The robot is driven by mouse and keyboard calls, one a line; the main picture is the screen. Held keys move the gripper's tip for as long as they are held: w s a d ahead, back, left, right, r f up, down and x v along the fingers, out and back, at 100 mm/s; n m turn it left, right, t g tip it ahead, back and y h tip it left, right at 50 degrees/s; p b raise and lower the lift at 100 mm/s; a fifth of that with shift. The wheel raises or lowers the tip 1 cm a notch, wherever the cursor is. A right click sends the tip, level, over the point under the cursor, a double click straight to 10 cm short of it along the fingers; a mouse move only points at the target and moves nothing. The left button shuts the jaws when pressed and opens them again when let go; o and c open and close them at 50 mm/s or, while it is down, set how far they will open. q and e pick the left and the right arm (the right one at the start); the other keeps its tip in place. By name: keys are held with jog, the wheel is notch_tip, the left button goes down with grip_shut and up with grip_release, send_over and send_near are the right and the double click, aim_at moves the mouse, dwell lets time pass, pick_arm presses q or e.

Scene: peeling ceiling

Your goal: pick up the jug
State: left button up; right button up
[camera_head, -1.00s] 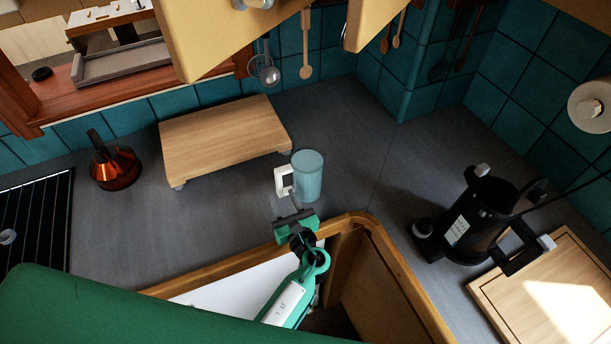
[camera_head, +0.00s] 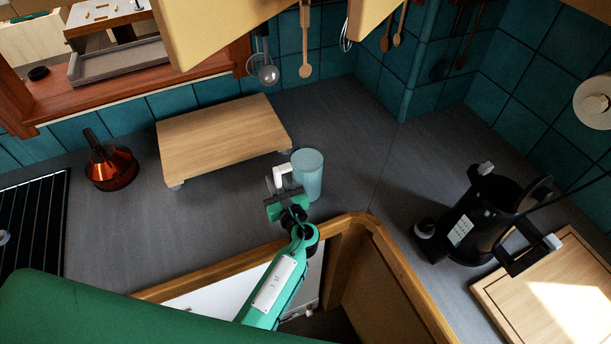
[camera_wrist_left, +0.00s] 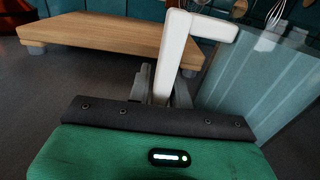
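The jug (camera_head: 308,174) is a pale blue, see-through vessel with a white handle, upright on the grey counter. In the left wrist view the jug (camera_wrist_left: 262,85) fills the right side, and its white handle (camera_wrist_left: 174,50) stands in front of my gripper. My left gripper (camera_head: 280,189) is at the handle side of the jug. In the left wrist view the left gripper (camera_wrist_left: 162,92) has its fingers apart, one on each side of the handle's lower part. Whether either finger touches the handle is unclear. My right gripper is not in view.
A raised wooden board (camera_head: 222,135) stands left of the jug, with a copper kettle (camera_head: 110,168) farther left. A black appliance (camera_head: 478,220) and a cutting board (camera_head: 550,290) are at the right. The counter's wooden edge (camera_head: 345,228) runs near my arm. Utensils hang behind.

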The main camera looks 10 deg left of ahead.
pick_arm(q)
grip_shut()
dwell(1.1)
